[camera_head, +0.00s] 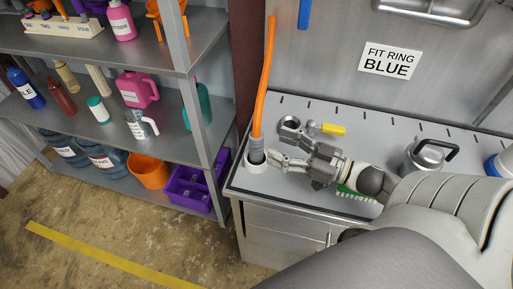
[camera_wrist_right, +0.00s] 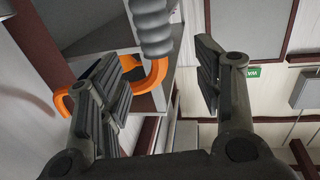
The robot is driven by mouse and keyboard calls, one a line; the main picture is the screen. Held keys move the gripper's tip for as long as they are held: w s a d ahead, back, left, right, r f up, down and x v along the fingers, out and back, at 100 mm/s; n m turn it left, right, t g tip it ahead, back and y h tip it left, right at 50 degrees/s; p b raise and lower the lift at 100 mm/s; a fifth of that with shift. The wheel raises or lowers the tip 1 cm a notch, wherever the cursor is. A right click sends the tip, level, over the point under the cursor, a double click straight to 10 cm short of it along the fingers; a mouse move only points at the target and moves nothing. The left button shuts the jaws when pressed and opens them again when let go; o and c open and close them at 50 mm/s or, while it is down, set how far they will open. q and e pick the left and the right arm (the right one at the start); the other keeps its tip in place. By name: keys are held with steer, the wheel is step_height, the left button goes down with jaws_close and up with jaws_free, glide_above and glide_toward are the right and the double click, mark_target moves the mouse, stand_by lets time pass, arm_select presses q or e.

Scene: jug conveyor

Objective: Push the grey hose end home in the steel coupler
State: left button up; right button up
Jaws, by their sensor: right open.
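The grey ribbed hose end (camera_head: 256,147) hangs from an orange hose (camera_head: 266,75). It stands roughly upright with its lower end in or just above a white ring-shaped holder (camera_head: 257,167) at the counter's left edge; I cannot tell how deep. The steel coupler, seemingly the round steel piece (camera_head: 289,124) with a yellow lever (camera_head: 332,129), lies on the counter behind my gripper. My right gripper (camera_head: 281,149) is open and empty, fingers towards the hose end from the right. In the right wrist view the ribbed hose end (camera_wrist_right: 152,25) shows at the top between the spread fingers. My left gripper is out of view.
A green piece (camera_head: 352,191) lies partly hidden under my right arm. A "FIT RING BLUE" sign (camera_head: 391,60) is on the back panel. Shelves with bottles and jugs (camera_head: 139,89) stand left.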

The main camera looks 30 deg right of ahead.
mark_target(259, 143)
step_height(259, 143, down, 2)
steer(key=shift+w+d+f, duration=0.1)
steer(key=shift+f, duration=0.05)
steer(key=shift+x, duration=0.85)
steer(key=shift+w+a+p, duration=0.3)
steer(key=shift+w+a, duration=0.05)
steer(key=shift+w, duration=0.15)
steer(key=p+x, duration=0.1)
steer(key=x, duration=0.2)
steer(key=shift+w+a, duration=0.1)
steer(key=shift+w, duration=0.2)
steer(key=shift+w+a, duration=0.3)
steer(key=shift+w, duration=0.15)
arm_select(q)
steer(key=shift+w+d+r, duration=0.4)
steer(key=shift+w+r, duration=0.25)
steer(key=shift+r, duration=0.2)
arm_select(e)
steer(key=c, duration=1.3)
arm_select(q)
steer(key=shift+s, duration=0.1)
